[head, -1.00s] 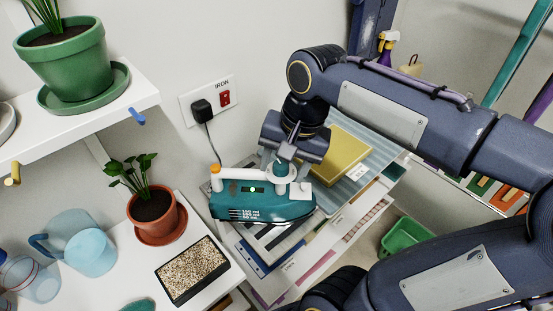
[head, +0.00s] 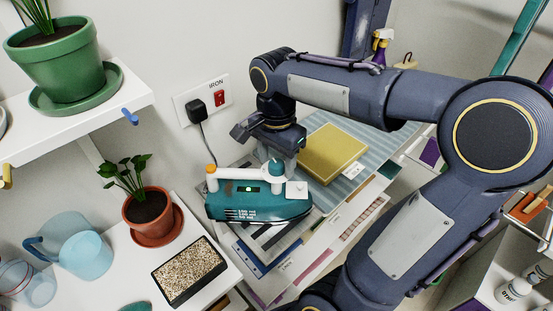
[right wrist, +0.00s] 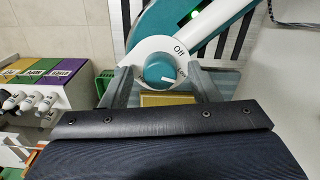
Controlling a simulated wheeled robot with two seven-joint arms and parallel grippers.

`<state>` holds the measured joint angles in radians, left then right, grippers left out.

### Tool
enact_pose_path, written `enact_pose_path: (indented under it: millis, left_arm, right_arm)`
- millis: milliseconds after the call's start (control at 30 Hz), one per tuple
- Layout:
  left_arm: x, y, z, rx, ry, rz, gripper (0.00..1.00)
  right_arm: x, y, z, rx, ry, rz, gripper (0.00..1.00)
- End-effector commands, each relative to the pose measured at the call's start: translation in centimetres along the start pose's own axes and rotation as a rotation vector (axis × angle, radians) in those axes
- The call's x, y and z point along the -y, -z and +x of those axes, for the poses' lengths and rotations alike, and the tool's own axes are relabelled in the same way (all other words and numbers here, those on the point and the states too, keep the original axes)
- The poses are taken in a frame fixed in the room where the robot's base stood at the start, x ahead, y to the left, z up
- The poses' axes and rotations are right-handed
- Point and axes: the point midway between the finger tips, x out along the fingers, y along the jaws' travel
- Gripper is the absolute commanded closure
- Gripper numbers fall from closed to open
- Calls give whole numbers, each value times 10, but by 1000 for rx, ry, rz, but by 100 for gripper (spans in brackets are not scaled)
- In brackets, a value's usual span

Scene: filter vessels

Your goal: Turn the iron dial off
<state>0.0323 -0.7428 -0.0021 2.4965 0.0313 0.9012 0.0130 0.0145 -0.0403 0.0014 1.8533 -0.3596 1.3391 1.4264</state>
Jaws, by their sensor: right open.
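The teal iron (head: 255,209) has a white handle and a lit green light. My left gripper is out of view.
A yellow box (head: 332,153) lies behind the iron on a striped cloth (head: 375,150). A wall socket with a red switch labelled IRON (head: 219,98) has a black plug (head: 196,110) and cord. A potted plant (head: 148,217) and gravel tray (head: 190,271) stand to the left.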

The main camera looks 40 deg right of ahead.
Motion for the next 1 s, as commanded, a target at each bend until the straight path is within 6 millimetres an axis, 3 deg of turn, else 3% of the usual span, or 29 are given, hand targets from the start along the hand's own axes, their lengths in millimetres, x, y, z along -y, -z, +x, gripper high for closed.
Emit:
enact_pose_path:
  millis: [267, 600, 1000]
  left_arm:
    - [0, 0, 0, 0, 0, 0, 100]
    - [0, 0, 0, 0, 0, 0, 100]
    - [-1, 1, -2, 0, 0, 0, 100]
  right_arm:
    - [0, 0, 2, 0, 0, 0, 45]
    - [0, 0, 2, 0, 0, 0, 88]
    - [0, 0, 1, 0, 0, -73, 90]
